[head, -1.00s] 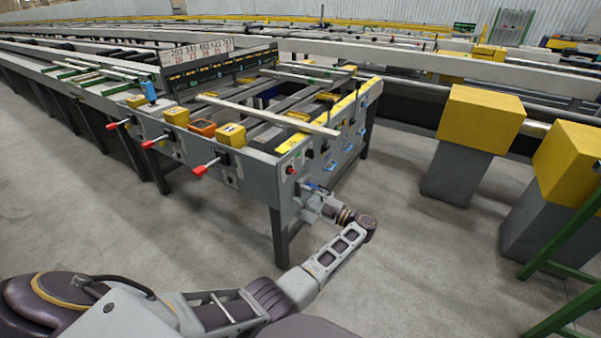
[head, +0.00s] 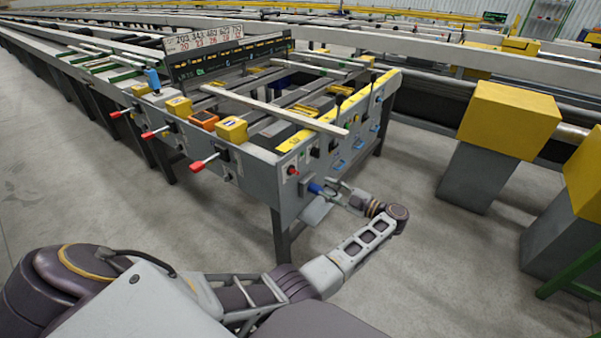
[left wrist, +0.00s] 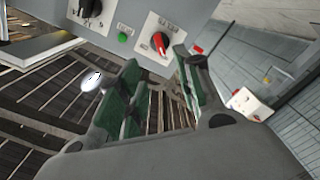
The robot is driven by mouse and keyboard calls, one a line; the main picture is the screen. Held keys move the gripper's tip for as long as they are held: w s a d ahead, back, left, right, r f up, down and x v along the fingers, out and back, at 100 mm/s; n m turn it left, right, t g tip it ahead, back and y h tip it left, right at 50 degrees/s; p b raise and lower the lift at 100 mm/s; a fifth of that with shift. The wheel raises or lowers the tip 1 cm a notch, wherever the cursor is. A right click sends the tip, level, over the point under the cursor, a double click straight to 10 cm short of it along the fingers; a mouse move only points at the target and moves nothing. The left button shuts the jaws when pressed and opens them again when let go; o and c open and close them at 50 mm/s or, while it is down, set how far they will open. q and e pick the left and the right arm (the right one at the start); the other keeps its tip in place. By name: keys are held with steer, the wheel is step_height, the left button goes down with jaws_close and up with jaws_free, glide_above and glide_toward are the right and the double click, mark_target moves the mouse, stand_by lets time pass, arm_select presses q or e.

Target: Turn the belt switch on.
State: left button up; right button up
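A control panel on the table end carries a red rotary knob (left wrist: 160,42) on a light plate in the left wrist view. A green button (left wrist: 122,37) and a black knob (left wrist: 90,10) sit to its left. The plate lettering is too small to read surely. In the head view a small red control (head: 292,171) shows near the panel's left corner. My left gripper (head: 330,191) is close to the panel, below and right of that control. In the left wrist view its green-padded fingers (left wrist: 158,62) are apart and empty, just below the red knob. My right gripper is out of view.
Red-handled levers (head: 203,162) stick out along the table's left side. A long pale bar (head: 270,108) lies across the table. Yellow-topped blocks (head: 508,118) stand to the right. The floor (head: 420,260) between them and the table is clear.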

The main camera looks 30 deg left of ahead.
mark_target(297, 173)
arm_select(q)
steer(key=shift+a, duration=0.15)
steer(key=shift+w+a+b, duration=0.2)
steer(key=shift+a, duration=2.8)
steer(key=shift+w+a+b, duration=0.15)
steer(key=shift+w+a, duration=0.05)
steer(key=shift+a, duration=2.75)
steer(key=shift+w+a, duration=0.1)
steer(key=shift+a, duration=0.7)
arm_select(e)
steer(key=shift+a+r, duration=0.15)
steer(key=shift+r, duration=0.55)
arm_select(q)
jaws_close()
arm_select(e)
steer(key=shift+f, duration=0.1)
